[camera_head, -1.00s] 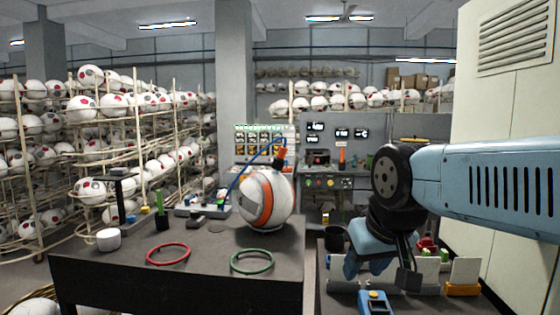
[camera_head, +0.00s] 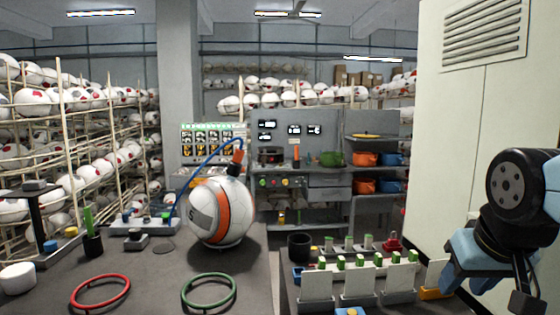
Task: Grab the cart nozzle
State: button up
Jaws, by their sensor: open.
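A white and orange ball (camera_head: 205,208) sits on the dark table (camera_head: 170,290), left of centre. An orange fitting (camera_head: 237,157) with a dark lower end stands at the top of the ball. A thin blue hose (camera_head: 190,172) arches up to it; this looks like the nozzle, but I cannot tell if it is the cart nozzle. My gripper (camera_head: 488,292) is at the lower right edge, pointing down, open and empty. It is far to the right of the ball and fitting, and partly cut off by the frame.
A red ring (camera_head: 100,307) and a green ring (camera_head: 208,307) lie on the table. At right, a bench holds white plates (camera_head: 358,291) with green-topped pieces and a black cup (camera_head: 299,246). A tall cabinet (camera_head: 440,130) stands behind my arm. Ball racks fill the left.

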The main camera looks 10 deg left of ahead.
aim_at(234, 166)
jog(key=u, duration=0.35)
jog(key=i, duration=0.15)
jog(key=z, duration=2.05)
jog(key=k, duration=1.85)
jog(key=u, duration=1.75)
jog(key=i, duration=1)
jog(key=u, duration=0.05)
